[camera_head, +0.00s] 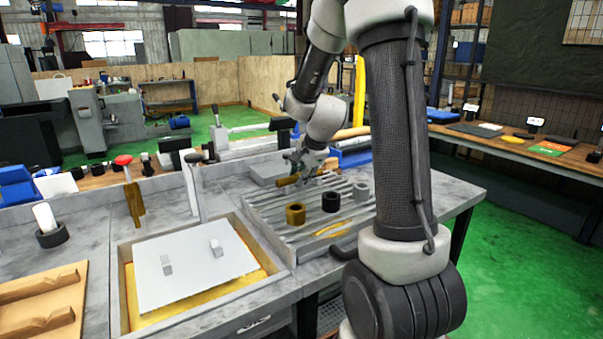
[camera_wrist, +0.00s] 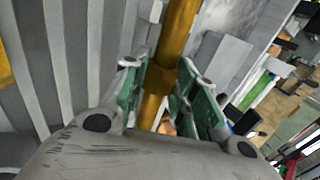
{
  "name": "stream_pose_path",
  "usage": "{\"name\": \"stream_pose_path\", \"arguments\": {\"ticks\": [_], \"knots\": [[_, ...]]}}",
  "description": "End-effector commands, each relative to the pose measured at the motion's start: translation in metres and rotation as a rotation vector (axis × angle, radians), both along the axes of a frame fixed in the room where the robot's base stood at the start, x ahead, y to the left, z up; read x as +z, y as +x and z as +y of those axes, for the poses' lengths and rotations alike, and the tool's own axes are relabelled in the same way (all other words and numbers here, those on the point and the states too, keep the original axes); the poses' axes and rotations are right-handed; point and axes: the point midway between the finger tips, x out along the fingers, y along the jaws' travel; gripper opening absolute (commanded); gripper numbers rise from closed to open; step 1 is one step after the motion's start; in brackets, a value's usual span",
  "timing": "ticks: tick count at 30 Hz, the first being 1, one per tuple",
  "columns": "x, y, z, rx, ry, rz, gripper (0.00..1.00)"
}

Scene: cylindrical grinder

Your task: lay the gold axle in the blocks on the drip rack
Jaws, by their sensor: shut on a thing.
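The gold axle (camera_head: 288,181) is held in my gripper (camera_head: 310,173), above the far part of a ribbed grey tray (camera_head: 262,212). In the wrist view the gold axle (camera_wrist: 178,40) runs up between the two green-padded fingers (camera_wrist: 168,88), which are closed on it. Its lower end is partly hidden by my gripper. Two small grey blocks, one left (camera_head: 167,265) and one right (camera_head: 216,248), sit apart on a pale plate (camera_head: 190,285) over a yellow-bottomed tray. I cannot tell for sure which tray is the drip rack.
A gold ring (camera_head: 295,213), a black ring (camera_head: 330,202) and a grey ring (camera_head: 361,190) stand on the ribbed tray, with another gold piece (camera_head: 333,229) near its front. A wooden cradle (camera_head: 40,290) lies front left.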

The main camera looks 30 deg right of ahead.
Motion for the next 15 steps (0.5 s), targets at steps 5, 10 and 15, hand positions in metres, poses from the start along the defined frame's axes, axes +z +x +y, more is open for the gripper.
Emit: {"name": "stream_pose_path", "arguments": {"ticks": [5,10,15], "knots": [[0.0011,0.0007,-0.0002,0.0,-0.001,-0.003,0.0],[0.0012,0.0006,-0.0002,0.0,-0.001,-0.003,0.3],[0.001,0.0005,-0.0002,0.0,-0.001,-0.002,0.53]]}}
